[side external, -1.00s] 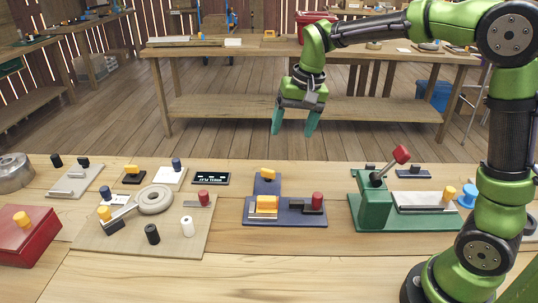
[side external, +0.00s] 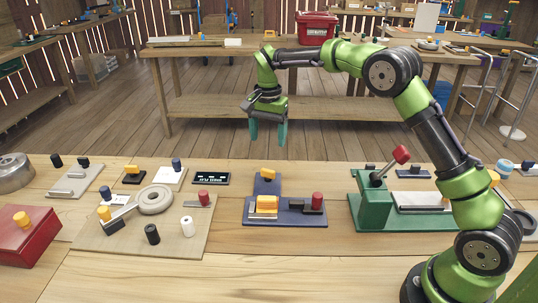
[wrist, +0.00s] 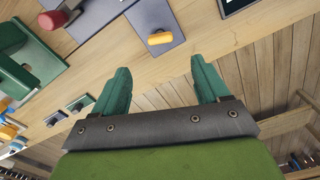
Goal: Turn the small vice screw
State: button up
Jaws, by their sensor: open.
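My gripper (side external: 267,133) hangs in the air beyond the far edge of the workbench, fingers pointing down, open and empty. In the wrist view its two green fingers (wrist: 160,80) are spread well apart. A small dark-blue fixture (side external: 287,218) stands on the bench at the middle; it looks like the small vice, though I cannot tell for sure. It carries a yellow block (side external: 266,204), a red knob (side external: 317,200) and a yellow knob (side external: 268,174) at the back. The wrist view also shows the yellow knob (wrist: 160,38) and a red knob (wrist: 52,20).
A green press-like fixture (side external: 375,205) with a red-tipped lever (side external: 401,154) stands to the right. A beige board (side external: 180,241) with a grey ring and pegs lies to the left, beside a red box (side external: 28,238). The bench front (side external: 270,275) is clear.

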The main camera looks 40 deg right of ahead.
aim_at(268, 169)
notch_tip(268, 169, down, 11)
jog(key=shift+r, duration=0.1)
dwell(0.3)
jog(key=c, duration=1.1)
jog(key=shift+o, duration=0.2)
